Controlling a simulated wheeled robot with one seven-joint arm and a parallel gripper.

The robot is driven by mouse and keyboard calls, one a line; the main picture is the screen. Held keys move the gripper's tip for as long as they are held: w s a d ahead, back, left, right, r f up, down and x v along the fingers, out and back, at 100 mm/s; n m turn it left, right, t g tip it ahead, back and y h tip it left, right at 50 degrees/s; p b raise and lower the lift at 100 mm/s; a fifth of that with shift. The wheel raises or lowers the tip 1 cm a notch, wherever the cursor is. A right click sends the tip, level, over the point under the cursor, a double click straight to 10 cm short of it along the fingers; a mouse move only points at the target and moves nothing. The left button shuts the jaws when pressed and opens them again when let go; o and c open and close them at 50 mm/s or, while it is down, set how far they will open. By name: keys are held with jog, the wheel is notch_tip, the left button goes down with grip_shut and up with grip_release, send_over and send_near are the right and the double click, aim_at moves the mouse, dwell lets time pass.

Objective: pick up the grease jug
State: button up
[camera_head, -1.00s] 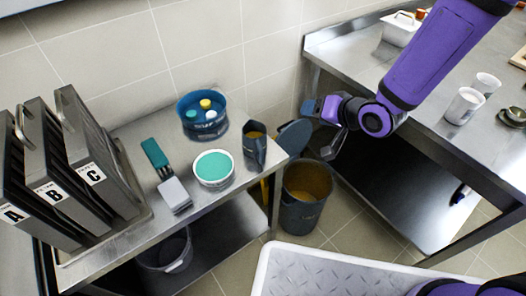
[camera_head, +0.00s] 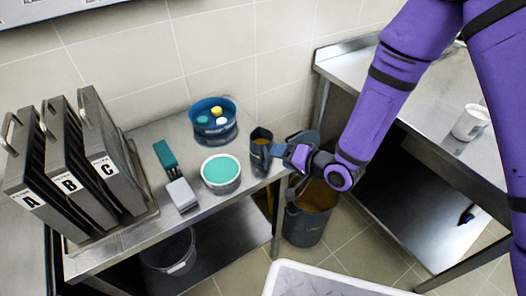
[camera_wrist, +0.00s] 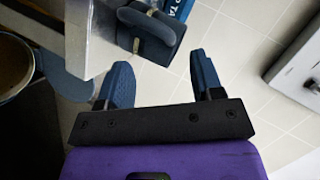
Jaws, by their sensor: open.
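The grease jug (camera_head: 261,162), a dark grey-blue open jug with brownish content, stands upright at the right corner of the left steel table. In the wrist view the dark jug with its looped handle (camera_wrist: 150,27) shows at the top, beyond and roughly between the two fingers. My gripper (camera_head: 277,150) is just right of the jug in the head view, fingers toward it. In the wrist view my gripper (camera_wrist: 162,80) is open with nothing between the fingers. Whether a finger touches the jug I cannot tell.
A bowl with green content (camera_head: 221,172) and a blue tub (camera_head: 213,122) stand left of the jug. A grey bucket (camera_head: 307,222) is on the floor below my gripper. Three lettered panels (camera_head: 75,170) stand at the left. A white cup (camera_head: 470,122) is on the right counter.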

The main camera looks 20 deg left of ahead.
aim_at(260, 151)
jog(key=shift+x, duration=2.7)
jog(key=shift+s+a+r, duration=0.1)
jog(key=shift+s+r, duration=0.05)
grip_shut()
